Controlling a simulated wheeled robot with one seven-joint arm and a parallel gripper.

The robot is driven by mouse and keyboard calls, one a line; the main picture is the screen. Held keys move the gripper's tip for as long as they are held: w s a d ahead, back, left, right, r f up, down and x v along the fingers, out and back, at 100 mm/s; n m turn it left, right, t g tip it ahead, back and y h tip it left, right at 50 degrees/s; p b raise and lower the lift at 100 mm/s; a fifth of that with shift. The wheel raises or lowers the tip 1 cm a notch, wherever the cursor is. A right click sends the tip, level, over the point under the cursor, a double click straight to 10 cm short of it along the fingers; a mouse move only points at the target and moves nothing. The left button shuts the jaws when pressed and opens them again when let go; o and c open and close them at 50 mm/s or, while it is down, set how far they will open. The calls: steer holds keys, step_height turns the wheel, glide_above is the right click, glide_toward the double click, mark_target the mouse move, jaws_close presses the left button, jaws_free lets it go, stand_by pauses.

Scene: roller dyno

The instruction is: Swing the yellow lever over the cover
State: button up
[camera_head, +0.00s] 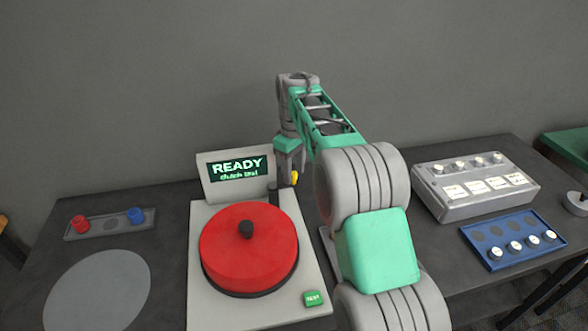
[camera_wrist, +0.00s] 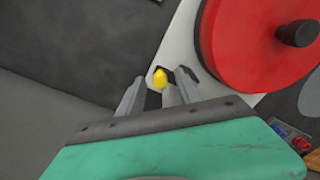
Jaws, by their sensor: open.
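The yellow lever tip (camera_head: 294,178) stands at the back right of the white dyno machine (camera_head: 203,284), beside the red cover. In the wrist view the yellow tip (camera_wrist: 160,77) sits between the ends of my gripper's two fingers. My gripper (camera_head: 287,172) is open around or just behind the tip; I cannot tell if a finger touches it. The round red cover (camera_head: 240,258) with a black knob lies on the machine, and also fills the upper right of the wrist view (camera_wrist: 245,50). The lever's lower part is largely hidden.
A screen (camera_head: 237,172) reading READY stands behind the cover. A green button (camera_head: 313,298) is at the machine's front right. A tray (camera_head: 75,236) with red and blue knobs is left. A grey box (camera_head: 475,190) and blue tray (camera_head: 493,262) are right, past my arm.

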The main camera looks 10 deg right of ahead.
jaws_close()
stand_by(0.4)
stand_by(1.0)
